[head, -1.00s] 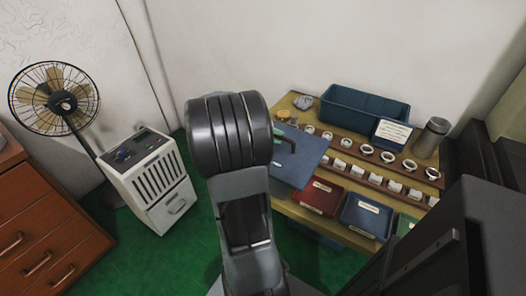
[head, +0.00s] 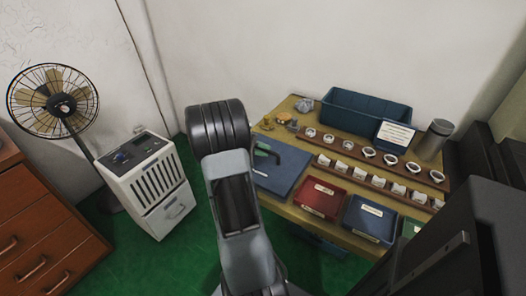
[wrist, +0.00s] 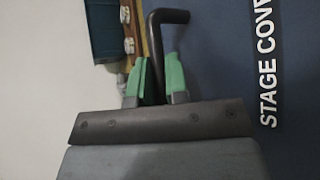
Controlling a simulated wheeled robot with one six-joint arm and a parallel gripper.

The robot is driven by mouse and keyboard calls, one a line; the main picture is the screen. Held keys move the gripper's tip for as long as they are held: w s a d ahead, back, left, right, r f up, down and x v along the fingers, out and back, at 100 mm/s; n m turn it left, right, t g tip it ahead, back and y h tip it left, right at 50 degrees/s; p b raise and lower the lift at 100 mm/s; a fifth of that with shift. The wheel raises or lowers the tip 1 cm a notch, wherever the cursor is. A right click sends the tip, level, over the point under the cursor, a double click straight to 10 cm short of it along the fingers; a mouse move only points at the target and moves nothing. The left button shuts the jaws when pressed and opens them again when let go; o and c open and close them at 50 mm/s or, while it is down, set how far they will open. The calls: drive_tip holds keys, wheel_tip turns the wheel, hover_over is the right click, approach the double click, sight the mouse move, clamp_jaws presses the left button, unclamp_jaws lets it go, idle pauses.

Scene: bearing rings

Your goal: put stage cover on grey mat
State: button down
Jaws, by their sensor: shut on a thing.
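The stage cover (head: 284,172) is a flat blue-grey panel at the left end of the table. It also shows in the wrist view (wrist: 285,55), with white lettering reading "STAGE COV". Its dark bent handle (wrist: 156,45) stands between the green fingertips of my gripper (wrist: 156,78), which is shut on it. In the head view my gripper (head: 266,152) is at the cover's left part, partly behind my arm. The cover looks level and low over the tabletop; I cannot tell whether it touches. I cannot make out the grey mat.
A red bin (head: 320,199) and a blue bin (head: 369,219) stand just right of the cover. Wooden racks with several rings run behind them. A large blue crate (head: 350,105), a sign (head: 394,135) and a metal cylinder (head: 434,139) stand at the back.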

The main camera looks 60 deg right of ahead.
drive_tip(key=shift+f, duration=0.1)
drive_tip(key=c, duration=1.1)
unclamp_jaws()
drive_tip(key=p+v, duration=0.1)
drive_tip(key=v, duration=1)
drive_tip(key=shift+w+a+r+p, duration=0.1)
drive_tip(key=shift+r+p, duration=0.1)
drive_tip(key=shift+p, duration=0.2)
drive_tip(key=shift+w+a+r, duration=0.2)
drive_tip(key=shift+w+a, duration=0.05)
drive_tip(key=shift+a, duration=0.2)
drive_tip(key=s+a+n+t+y, duration=0.1)
drive_tip(key=a+t, duration=0.3)
drive_tip(key=a, duration=0.6)
drive_tip(key=s+a+n+t+y, duration=0.2)
drive_tip(key=a+t+y, duration=0.2)
drive_tip(key=a, duration=0.6)
drive_tip(key=s+a+n+t+y, duration=0.2)
drive_tip(key=a+t, duration=0.3)
drive_tip(key=a, duration=0.6)
drive_tip(key=shift+s+r+t+y, duration=0.3)
drive_tip(key=shift+s+y, duration=0.05)
drive_tip(key=shift+y, duration=0.25)
